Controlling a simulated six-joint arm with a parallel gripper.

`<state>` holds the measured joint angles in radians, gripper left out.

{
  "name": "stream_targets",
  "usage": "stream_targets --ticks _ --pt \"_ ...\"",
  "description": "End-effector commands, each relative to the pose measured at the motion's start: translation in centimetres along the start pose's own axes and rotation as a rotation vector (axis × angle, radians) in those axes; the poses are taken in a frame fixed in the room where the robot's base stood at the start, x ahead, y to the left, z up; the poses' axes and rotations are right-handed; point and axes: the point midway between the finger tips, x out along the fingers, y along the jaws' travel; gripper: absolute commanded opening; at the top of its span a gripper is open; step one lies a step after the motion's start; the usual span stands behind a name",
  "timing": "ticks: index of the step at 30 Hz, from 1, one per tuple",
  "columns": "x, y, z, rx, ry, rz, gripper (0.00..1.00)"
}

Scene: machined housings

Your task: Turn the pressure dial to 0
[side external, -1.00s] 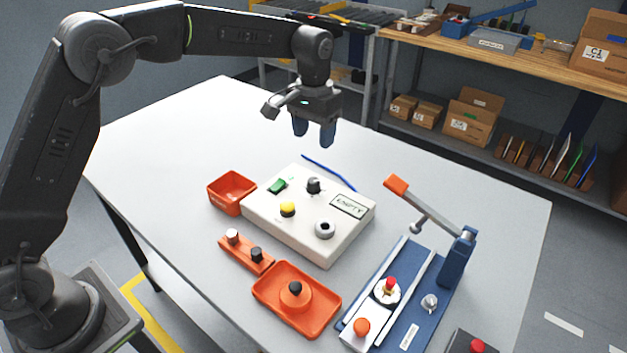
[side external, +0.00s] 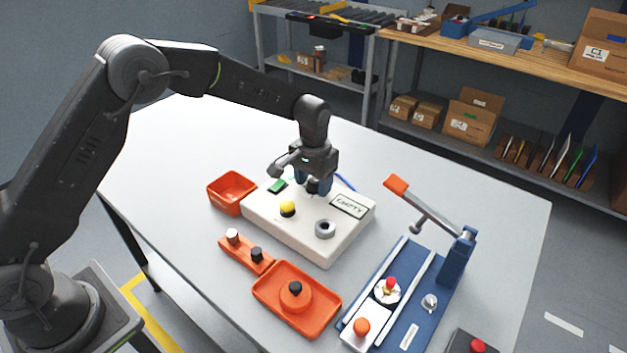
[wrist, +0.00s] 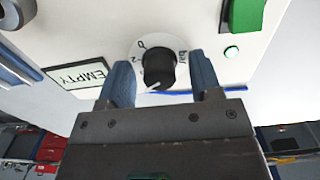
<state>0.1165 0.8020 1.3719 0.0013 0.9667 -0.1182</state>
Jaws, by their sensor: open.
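The pressure dial (wrist: 159,68) is a black knob with a white pointer line, on the white control box (side external: 272,223). In the wrist view its printed scale shows a 0, a 2 and "bar", and the pointer line is toward the lower left of the picture, away from the 0. My gripper (wrist: 162,82) is open, with one blue finger on each side of the dial. I cannot tell whether the fingers touch it. In the side view my gripper (side external: 313,188) is down at the box, and its fingers partly hide the dial.
The box also carries a green switch (side external: 277,187), a yellow button (side external: 288,208), a grey ring (side external: 325,229) and an "EMPTY" display (side external: 349,206). A red bin (side external: 232,190) stands to the left. A blue lever press (side external: 459,259) stands to the right. A blue strip lies behind the box.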

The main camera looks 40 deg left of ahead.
Motion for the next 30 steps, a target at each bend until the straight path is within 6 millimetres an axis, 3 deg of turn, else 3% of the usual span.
stream_targets --ticks 4,19,30 --pt "-0.01 0.00 0.01 0.000 0.000 0.000 0.57" --pt "-0.05 -0.02 0.00 0.000 0.000 0.000 0.10" --pt "-0.06 -0.04 -0.01 0.068 -0.001 0.000 0.10"
